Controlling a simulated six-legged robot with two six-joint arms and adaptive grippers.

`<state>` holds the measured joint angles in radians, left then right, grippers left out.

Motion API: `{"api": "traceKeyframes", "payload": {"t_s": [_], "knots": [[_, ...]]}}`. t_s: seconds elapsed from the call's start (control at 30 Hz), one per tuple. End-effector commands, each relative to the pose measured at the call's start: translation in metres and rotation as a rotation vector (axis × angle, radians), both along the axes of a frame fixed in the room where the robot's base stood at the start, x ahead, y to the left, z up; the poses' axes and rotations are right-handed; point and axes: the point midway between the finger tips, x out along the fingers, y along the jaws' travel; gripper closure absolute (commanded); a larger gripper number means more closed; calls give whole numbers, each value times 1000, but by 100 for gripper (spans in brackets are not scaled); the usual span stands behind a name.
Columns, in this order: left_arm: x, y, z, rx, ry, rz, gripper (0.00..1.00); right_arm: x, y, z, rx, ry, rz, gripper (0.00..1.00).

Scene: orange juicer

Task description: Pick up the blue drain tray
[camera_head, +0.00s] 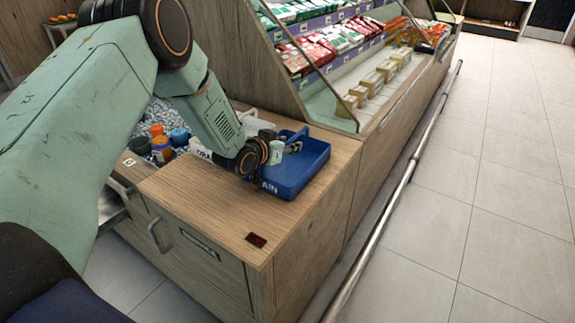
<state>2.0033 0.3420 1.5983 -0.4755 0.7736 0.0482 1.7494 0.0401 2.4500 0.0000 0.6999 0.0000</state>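The blue drain tray (293,180) sits flat on the wooden counter, near its right edge. White letters ending in "AIN" show on its front wall. My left arm reaches in from the left, and my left gripper (291,144) is at the tray's left and back side, low over its rim. The wrist hides the tray's left part. The fingers are small and partly hidden, so I cannot tell whether they are open, shut or touching the tray. My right gripper is not in view.
The wooden counter (205,205) is clear in front of the tray. A bin of ice (187,119) with orange, blue and dark containers is behind my wrist. A glass-sided display case (335,75) with packaged goods stands behind. A metal rail (407,172) runs along the right floor.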

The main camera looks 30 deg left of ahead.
Motion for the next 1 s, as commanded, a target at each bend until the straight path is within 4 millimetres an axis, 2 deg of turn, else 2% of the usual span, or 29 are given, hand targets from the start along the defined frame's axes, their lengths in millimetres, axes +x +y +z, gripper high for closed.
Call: {"api": "traceKeyframes", "payload": {"t_s": [0.27,0.7,1.0], "knots": [[3,0,0,0,0,0,64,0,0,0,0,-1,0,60],[2,0,0,0,1,0,100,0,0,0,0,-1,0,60],[2,0,0,0,-1,0,100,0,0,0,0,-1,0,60]]}}
